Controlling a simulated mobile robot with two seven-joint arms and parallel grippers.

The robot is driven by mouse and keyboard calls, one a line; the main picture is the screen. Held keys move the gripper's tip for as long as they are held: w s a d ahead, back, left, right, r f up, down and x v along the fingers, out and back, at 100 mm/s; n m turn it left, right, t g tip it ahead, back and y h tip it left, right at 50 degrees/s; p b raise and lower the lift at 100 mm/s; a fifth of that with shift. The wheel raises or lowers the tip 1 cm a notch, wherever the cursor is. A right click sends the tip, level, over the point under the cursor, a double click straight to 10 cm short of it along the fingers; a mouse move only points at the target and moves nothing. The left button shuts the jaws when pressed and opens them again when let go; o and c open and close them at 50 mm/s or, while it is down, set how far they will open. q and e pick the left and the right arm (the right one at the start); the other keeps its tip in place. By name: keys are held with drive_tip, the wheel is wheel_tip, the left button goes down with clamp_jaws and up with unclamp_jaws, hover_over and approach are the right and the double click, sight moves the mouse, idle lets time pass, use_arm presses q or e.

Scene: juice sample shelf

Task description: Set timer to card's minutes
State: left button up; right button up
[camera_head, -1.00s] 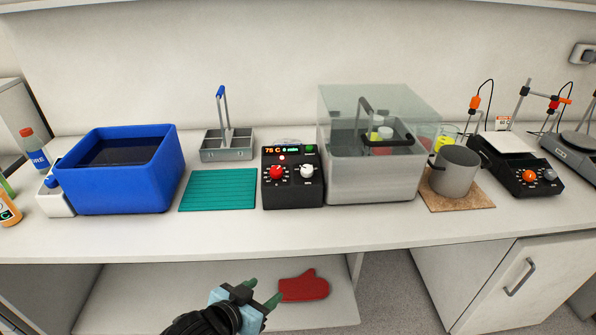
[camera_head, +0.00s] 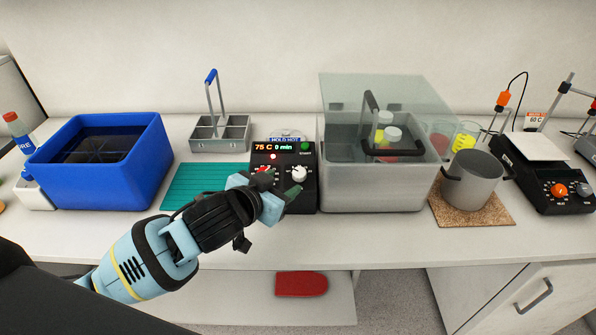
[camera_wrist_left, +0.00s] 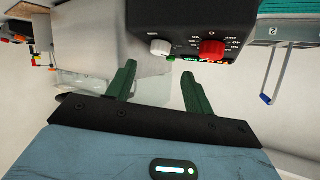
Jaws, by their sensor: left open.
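The black control box (camera_head: 308,200) stands left of the clear-lidded bath, its display (camera_head: 273,147) reading "75 C" and "0 min". A small card (camera_head: 285,139) behind the box reads roughly "HOLD HOT"; no minutes are legible. My left gripper (camera_head: 280,181) is open and empty in front of the box. In the left wrist view, my open fingers (camera_wrist_left: 158,72) are apart, with the white knob (camera_wrist_left: 160,47) beyond the gap and the red knob (camera_wrist_left: 212,50) to its right.
The lidded bath (camera_head: 370,190) holds a rack with capped jars. A blue tub (camera_head: 100,180), a teal mat (camera_head: 195,190) and a grey divided carrier (camera_head: 220,133) are to the left. A grey pot (camera_head: 473,180) and a hotplate (camera_head: 545,180) are right. The counter's front strip is clear.

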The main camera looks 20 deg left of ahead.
sight(298, 174)
use_arm(q)
drive_tip(key=shift+x, duration=3.85)
use_arm(e)
drive_tip(key=shift+w+d+r, duration=0.1)
drive_tip(key=shift+w+r, duration=0.25)
drive_tip(key=shift+w, duration=0.2)
use_arm(q)
drive_tip(key=c, duration=1)
